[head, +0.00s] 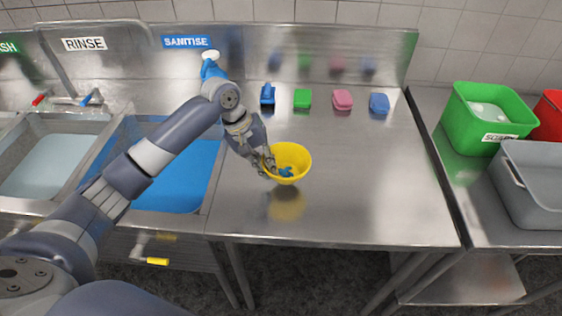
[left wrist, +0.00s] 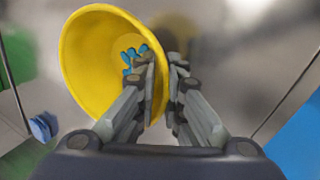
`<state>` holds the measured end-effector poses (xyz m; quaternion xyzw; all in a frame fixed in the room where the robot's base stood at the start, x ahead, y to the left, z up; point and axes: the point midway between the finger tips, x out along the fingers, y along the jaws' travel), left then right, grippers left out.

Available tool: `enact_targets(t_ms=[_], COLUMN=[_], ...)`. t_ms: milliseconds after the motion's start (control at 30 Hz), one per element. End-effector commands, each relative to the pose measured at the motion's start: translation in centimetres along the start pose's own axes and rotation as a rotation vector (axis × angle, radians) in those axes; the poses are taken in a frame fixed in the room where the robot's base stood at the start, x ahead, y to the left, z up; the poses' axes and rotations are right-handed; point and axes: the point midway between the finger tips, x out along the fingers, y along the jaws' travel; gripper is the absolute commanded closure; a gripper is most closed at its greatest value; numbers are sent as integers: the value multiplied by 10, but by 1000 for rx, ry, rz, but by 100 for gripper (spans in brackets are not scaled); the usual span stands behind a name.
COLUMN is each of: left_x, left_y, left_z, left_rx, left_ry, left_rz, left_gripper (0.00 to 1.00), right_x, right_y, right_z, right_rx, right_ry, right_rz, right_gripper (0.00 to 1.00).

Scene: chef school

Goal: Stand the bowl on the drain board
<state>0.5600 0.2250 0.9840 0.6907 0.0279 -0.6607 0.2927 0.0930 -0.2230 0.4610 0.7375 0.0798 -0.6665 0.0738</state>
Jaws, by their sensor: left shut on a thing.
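My left gripper (head: 269,166) is shut on the bowl's left rim. In the left wrist view the bowl (left wrist: 85,60) shows its yellow inside, with one finger of my left gripper (left wrist: 162,85) inside the wall and one outside. A small blue shape (head: 286,172) is inside the bowl; I cannot tell whether it is loose or a marking. My right gripper is not in view.
The blue-filled sink (head: 175,180) is left. A green crate (head: 470,132) and grey tub (head: 530,195) stand right. The board's right half is clear.

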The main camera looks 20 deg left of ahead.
Motion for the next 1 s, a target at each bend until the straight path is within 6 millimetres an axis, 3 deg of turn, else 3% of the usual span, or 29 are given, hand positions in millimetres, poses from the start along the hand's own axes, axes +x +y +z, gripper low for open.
enact_targets(t_ms=[100, 300, 633, 1000], left_x=[6, 14, 46, 50], left_y=[18, 30, 17, 16], left_z=[-14, -24, -26, -26], left_rx=[-1, 0, -1, -1], left_ry=[-1, -1, 0, 0], left_rz=[0, 0, -3, -1], left_gripper=[100, 100, 100, 100], right_x=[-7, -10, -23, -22], right_y=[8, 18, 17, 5], right_z=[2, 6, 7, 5], right_rx=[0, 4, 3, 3], right_ry=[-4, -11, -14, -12], right_rz=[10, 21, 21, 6], right_gripper=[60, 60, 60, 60])
